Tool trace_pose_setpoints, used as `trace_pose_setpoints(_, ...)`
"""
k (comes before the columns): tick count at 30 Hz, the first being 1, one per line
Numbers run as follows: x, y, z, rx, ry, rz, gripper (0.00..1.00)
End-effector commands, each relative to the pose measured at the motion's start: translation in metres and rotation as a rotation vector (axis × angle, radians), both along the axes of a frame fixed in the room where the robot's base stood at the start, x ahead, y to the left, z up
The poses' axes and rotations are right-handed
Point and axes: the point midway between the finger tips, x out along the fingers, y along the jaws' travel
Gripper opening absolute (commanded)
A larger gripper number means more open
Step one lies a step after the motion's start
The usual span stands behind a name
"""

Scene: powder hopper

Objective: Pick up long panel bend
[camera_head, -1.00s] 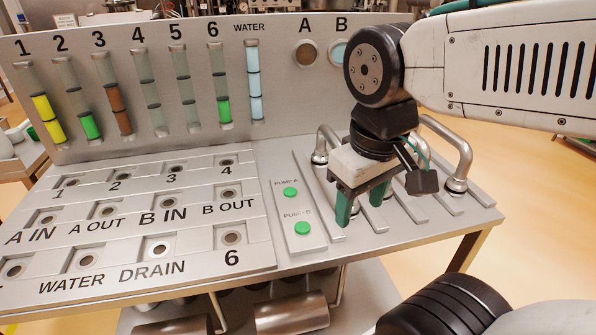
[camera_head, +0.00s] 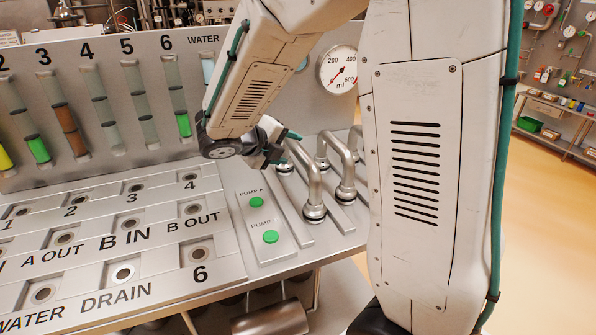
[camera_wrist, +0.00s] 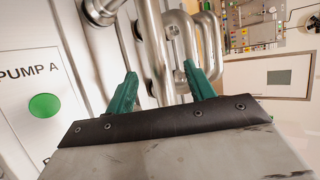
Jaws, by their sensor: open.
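Several silver pipe bends stand on the slotted strips at the right of the panel. The nearest bend (camera_head: 314,185) arches up beside my gripper, with a round collar at its foot. I cannot tell for sure which one is the long panel bend. My gripper (camera_head: 289,150) is open, turned sideways at the left of the bends and partly hidden by my arm. In the wrist view its green fingers (camera_wrist: 160,76) point toward the bends, and a bend's tube (camera_wrist: 156,45) shows between the fingertips. I cannot tell whether they touch it.
The green pump A button (camera_head: 256,202) and pump B button (camera_head: 270,237) lie just left of the bends. The upright panel with tubes and a round gauge (camera_head: 338,70) stands behind. My arm hides the right end of the table.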

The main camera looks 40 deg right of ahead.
Motion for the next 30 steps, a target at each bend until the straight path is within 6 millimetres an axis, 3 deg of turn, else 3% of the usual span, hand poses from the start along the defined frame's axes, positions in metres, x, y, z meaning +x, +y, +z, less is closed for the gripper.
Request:
trace_pose_setpoints(15,0.014,-0.056,-0.034,0.002,0.0,-0.005,0.54)
trace_pose_setpoints(24,0.015,-0.059,-0.036,0.003,-0.001,-0.003,0.54)
trace_pose_setpoints(30,0.015,-0.059,-0.036,0.003,-0.001,-0.003,0.0)
